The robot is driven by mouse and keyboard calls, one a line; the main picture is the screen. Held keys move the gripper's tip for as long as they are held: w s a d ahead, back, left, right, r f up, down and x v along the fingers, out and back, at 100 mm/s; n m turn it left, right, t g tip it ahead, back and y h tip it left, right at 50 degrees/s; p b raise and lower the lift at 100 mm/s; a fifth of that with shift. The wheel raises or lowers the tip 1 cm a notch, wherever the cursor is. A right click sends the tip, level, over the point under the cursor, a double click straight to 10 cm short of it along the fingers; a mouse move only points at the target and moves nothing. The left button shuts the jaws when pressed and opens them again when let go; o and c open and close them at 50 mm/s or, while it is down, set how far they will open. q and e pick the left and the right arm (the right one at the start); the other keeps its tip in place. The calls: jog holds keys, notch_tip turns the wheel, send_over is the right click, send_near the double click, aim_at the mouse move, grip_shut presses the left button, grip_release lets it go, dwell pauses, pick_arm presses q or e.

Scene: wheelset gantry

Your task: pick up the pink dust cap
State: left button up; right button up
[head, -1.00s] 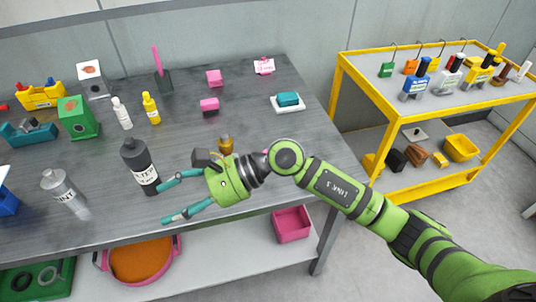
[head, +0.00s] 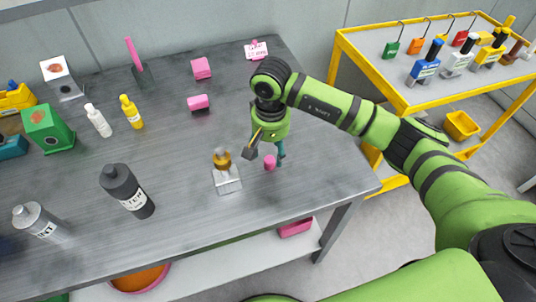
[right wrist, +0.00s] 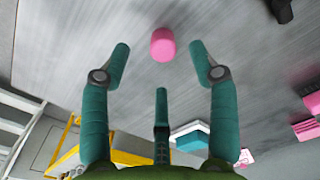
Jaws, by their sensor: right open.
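The pink dust cap (head: 270,163) is a small pink cylinder standing on the grey table, toward its right front. In the right wrist view the cap (right wrist: 163,44) lies ahead, between the spread fingertips and slightly beyond them. My right gripper (head: 278,156) points down over the table at the cap. Its teal fingers (right wrist: 161,56) are open and empty, with a clear gap on both sides of the cap. In the head view the hand and wrist hide part of the fingers. My left gripper is not in view.
A brass-topped clear bottle (head: 226,172) stands left of the cap, and a dark bottle (head: 127,190) farther left. Pink blocks (head: 198,102) lie behind. A teal block on a white tray (right wrist: 192,136) is near. A yellow cart (head: 400,103) stands right. Bare table surrounds the cap.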

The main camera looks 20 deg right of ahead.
aim_at(270, 159)
notch_tip(270, 159, down, 2)
jog(key=shift+s+a+f+p, duration=0.1)
jog(key=shift+s+p, duration=0.05)
jog(key=shift+p, duration=0.7)
jog(key=shift+f, duration=0.75)
jog(key=shift+w+f, duration=0.25)
jog(key=shift+f, duration=0.45)
jog(key=c, duration=0.8)
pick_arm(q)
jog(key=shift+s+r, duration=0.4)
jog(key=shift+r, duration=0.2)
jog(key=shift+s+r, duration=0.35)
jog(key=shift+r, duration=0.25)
pick_arm(e)
jog(key=shift+c, duration=0.7)
